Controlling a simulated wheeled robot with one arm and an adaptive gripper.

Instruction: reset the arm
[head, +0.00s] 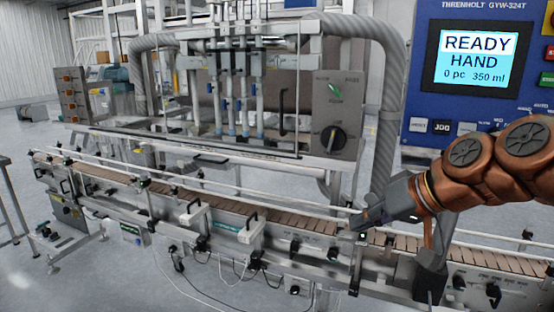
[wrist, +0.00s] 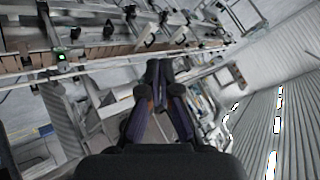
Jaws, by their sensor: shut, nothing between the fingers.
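My copper-coloured arm comes in from the right in the head view. My gripper (head: 362,221) reaches left over the conveyor (head: 300,222), in front of the right part of the filling machine. In the wrist view the gripper's dark fingers (wrist: 158,75) come together at their tips, with nothing between them. Whether the gripper touches the conveyor rail cannot be told.
The blue control panel (head: 425,95) at the upper right shows "READY HAND 0 pc 350 ml". The filler (head: 235,85) with several nozzles stands behind the conveyor. A rotary knob (head: 333,139) sits on its grey box. The floor (head: 90,275) at front left is mostly clear.

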